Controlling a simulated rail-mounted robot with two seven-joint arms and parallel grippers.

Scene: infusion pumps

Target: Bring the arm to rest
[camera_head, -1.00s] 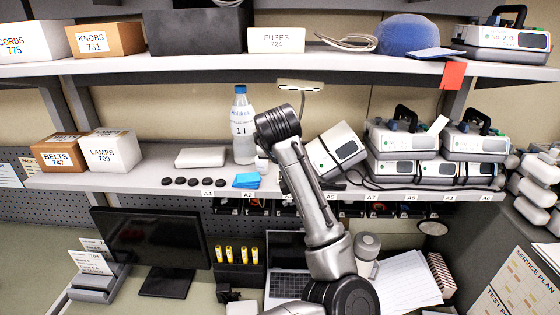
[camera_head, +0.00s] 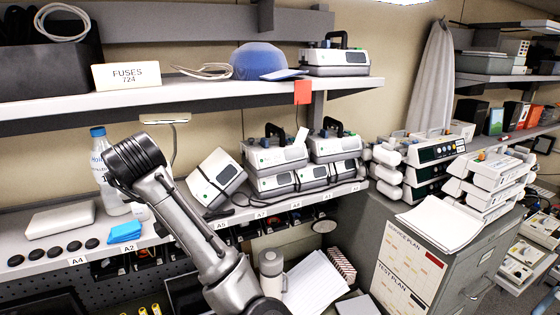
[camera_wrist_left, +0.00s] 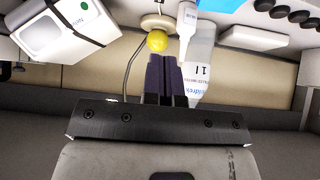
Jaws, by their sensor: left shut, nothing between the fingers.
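My left arm reaches up from the bottom of the head view, over the front of the middle shelf. Its dark wrist end hides the gripper there. In the left wrist view my left gripper (camera_wrist_left: 163,62) shows two dark fingers close together, shut and empty. A clear water bottle (camera_head: 102,165) stands on the shelf beside the wrist end; it also shows right of the fingers in the left wrist view (camera_wrist_left: 200,82). A tilted white pump (camera_head: 216,176) sits right of the arm, and it is at the upper left of the wrist view (camera_wrist_left: 70,25). My right gripper is not in view.
Several pumps (camera_head: 275,155) are stacked on the middle shelf (camera_head: 255,207). A blue item (camera_head: 125,232) and dark discs lie at its front edge. The upper shelf (camera_head: 200,92) overhangs the arm. More pumps (camera_head: 485,185) stand on a grey cabinet (camera_head: 480,255) at right.

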